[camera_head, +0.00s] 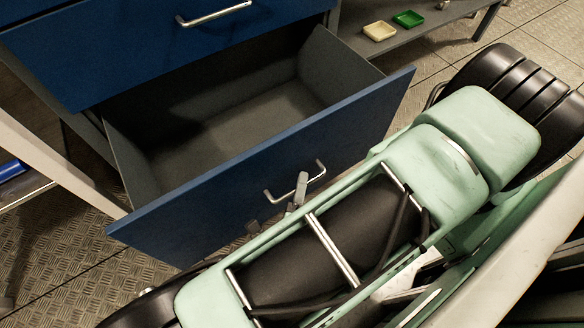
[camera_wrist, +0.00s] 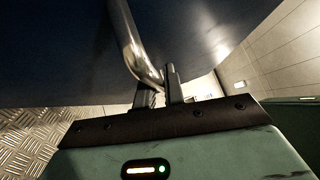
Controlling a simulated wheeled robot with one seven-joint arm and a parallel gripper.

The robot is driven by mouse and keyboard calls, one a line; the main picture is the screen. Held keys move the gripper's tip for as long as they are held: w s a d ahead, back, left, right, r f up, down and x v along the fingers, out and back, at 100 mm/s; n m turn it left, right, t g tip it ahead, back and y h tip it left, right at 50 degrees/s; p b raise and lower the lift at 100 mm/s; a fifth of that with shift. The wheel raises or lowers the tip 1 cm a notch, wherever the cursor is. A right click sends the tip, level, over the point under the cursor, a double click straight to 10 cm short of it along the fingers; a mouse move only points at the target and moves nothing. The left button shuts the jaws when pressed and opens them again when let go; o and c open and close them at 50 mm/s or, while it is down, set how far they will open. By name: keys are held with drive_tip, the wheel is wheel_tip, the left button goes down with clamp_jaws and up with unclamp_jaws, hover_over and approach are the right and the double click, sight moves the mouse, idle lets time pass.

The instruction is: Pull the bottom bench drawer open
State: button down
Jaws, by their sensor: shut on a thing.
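The bottom bench drawer (camera_head: 275,165) is blue-fronted with a grey, empty inside. It stands well out from the bench in the head view. Its metal bar handle (camera_head: 313,175) is on the front panel. In the wrist view my gripper (camera_wrist: 160,88) has one finger on each side of the handle (camera_wrist: 133,45), in front of the dark blue drawer front (camera_wrist: 60,50). My green arm hides some of the floor in front of the drawer.
Another blue drawer (camera_head: 150,50) above is shut, with its own bar handle (camera_head: 213,14). A cream tray (camera_head: 379,31) and a green tray (camera_head: 408,19) sit on a low grey shelf (camera_head: 420,35) at the top. Patterned metal floor (camera_head: 70,215) shows at the left.

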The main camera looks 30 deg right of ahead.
drive_tip(key=shift+s, duration=0.3)
drive_tip(key=c, duration=1.5)
unclamp_jaws()
drive_tip(key=p+v, duration=0.2)
drive_tip(key=v, duration=1)
